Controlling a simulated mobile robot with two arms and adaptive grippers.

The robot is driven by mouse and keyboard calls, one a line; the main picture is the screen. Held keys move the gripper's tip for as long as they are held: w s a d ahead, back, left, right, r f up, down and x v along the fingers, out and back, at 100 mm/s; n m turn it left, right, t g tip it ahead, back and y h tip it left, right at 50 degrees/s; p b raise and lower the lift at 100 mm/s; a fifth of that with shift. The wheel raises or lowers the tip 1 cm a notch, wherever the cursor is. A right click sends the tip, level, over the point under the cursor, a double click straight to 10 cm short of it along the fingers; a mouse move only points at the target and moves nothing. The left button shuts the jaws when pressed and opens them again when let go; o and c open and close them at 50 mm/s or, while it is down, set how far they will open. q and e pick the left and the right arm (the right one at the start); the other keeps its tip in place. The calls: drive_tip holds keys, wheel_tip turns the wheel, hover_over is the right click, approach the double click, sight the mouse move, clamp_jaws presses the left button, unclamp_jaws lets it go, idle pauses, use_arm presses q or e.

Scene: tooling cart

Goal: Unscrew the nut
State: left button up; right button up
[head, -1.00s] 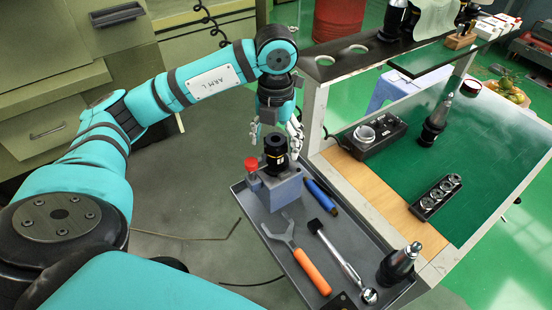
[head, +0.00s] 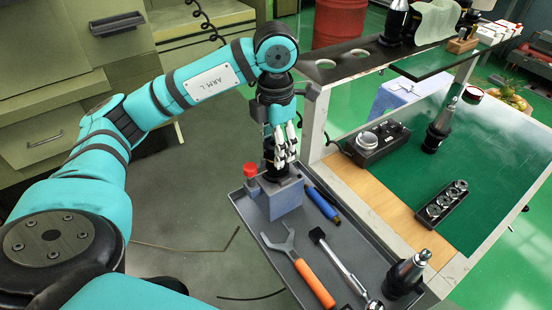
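The black tool holder with its nut (head: 268,154) stands upright in a grey holder block (head: 284,199) at the cart tray's far end. The nut is largely hidden behind my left gripper's fingers. My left gripper (head: 286,160) points down at the nut, its silver fingers in front of and beside it. I cannot tell whether they touch or grip it. An orange-handled spanner (head: 305,268) lies on the tray (head: 258,222). My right gripper is not in view.
A red knob (head: 250,170) sits left of the block. A blue-handled tool (head: 322,203), a ratchet-like tool (head: 341,263) and another black tool holder (head: 405,274) are on the tray. The green-topped bench (head: 480,150) with a collet rack (head: 441,203) stands to the right.

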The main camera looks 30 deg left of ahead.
use_arm(q)
clamp_jaws()
drive_tip(key=n, duration=0.4)
drive_tip(key=shift+p, duration=0.35)
drive_tip(key=shift+n, duration=1.1)
drive_tip(key=shift+n, duration=0.7)
drive_tip(key=n+p, duration=0.1)
drive_tip(key=n, duration=0.3)
drive_tip(key=shift+n, duration=0.3)
